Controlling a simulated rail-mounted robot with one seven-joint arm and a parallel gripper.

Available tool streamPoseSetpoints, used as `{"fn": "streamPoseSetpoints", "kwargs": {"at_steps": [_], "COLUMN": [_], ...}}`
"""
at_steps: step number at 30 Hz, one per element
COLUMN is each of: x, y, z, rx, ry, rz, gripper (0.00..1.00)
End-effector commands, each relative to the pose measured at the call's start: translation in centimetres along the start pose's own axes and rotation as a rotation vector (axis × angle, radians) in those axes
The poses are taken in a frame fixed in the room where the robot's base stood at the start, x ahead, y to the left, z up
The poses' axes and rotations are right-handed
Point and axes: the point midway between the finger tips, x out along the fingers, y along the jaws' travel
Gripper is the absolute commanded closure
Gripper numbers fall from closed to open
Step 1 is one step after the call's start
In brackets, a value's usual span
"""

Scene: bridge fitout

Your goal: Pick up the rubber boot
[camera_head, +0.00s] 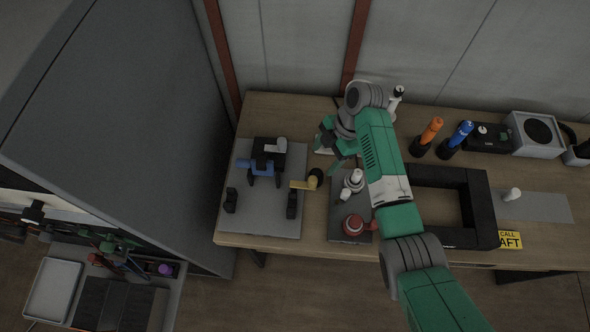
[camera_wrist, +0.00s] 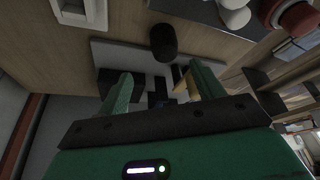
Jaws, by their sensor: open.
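A small black rounded piece, which looks like the rubber boot (camera_head: 315,179), stands on the wooden table between two grey plates. In the wrist view the same black boot (camera_wrist: 163,42) shows whole on the wood, a little beyond the fingertips. My gripper (camera_head: 331,152) is above the table, behind the boot in the head view. Its green fingers are apart with nothing between them, and they also show in the wrist view (camera_wrist: 162,82). The boot is not touched by either finger.
A grey plate (camera_head: 239,168) carries a blue and black device (camera_head: 265,162) and black brackets. A yellow handle (camera_head: 301,185) lies close left of the boot. White knobs and a red one (camera_head: 354,224) are at its right. A black frame (camera_head: 480,205) stands farther right.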

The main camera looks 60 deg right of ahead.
Motion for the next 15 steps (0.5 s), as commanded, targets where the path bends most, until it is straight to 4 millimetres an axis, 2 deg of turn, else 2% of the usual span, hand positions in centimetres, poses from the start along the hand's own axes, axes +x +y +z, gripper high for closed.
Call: {"fn": "streamPoseSetpoints", "kwargs": {"at_steps": [6, 10, 15], "x": [2.4, 3.1, 6.2], "y": [-0.1, -0.2, -0.8], "z": [0.0, 0.2, 0.9], "rx": [0.0, 0.001, 0.001], "ry": [-0.001, -0.002, -0.002], "rz": [-0.001, 0.0, 0.0], "gripper": [0.33, 0.33, 0.33]}}
